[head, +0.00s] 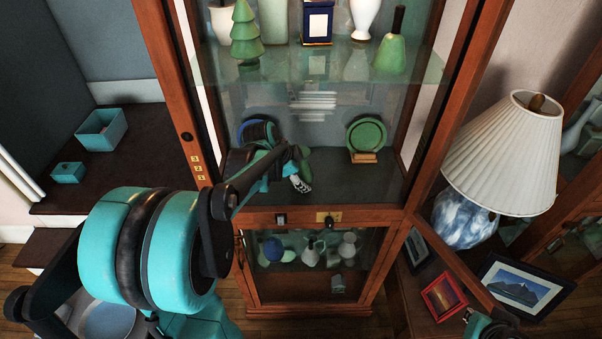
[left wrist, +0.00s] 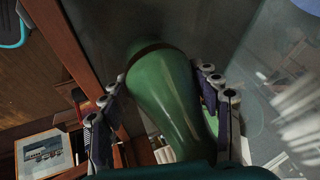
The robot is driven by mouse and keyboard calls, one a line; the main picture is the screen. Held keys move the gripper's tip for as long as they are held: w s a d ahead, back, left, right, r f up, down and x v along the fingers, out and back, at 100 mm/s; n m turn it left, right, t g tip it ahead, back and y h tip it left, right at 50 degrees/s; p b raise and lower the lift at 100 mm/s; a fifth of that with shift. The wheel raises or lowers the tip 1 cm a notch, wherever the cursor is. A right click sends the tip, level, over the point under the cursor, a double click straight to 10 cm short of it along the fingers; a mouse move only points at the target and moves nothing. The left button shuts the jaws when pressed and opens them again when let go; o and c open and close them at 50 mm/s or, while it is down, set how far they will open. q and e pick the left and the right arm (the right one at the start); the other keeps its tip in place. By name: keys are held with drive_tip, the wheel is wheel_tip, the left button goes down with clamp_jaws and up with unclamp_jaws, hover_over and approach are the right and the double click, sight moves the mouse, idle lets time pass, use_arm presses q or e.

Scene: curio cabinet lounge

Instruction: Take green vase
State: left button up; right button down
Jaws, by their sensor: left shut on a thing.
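The green vase (left wrist: 165,95) fills the middle of the left wrist view, between the two fingers of my left gripper (left wrist: 158,84). The fingers are shut on its sides. In the head view my left gripper (head: 288,172) reaches into the cabinet's middle compartment, above its dark floor. A small green part of the vase (head: 304,156) shows beside the fingers there; my gripper and arm hide the rest. Part of my right arm shows at the bottom right edge of the head view, and its jaws cannot be made out.
The wooden cabinet frame (head: 172,95) stands close to my left arm. A green plate (head: 367,134) on a stand and a blue plate (head: 257,131) share the compartment. A glass shelf (head: 320,68) with several ornaments lies above. A lamp (head: 510,150) stands on the right.

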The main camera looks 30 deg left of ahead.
sight(301, 163)
use_arm(q)
drive_tip(key=shift+r, duration=0.1)
wheel_tip(301, 163, up, 4)
drive_tip(key=shift+r+p, duration=0.25)
drive_tip(key=shift+p, duration=0.9)
drive_tip(key=s+d+r+p, duration=0.3)
drive_tip(key=s+d+r, duration=0.3)
drive_tip(key=d, duration=0.3)
drive_tip(key=shift+s+d+r+p, duration=0.15)
drive_tip(key=shift+s+d+p, duration=0.1)
drive_tip(key=shift+d+p, duration=0.1)
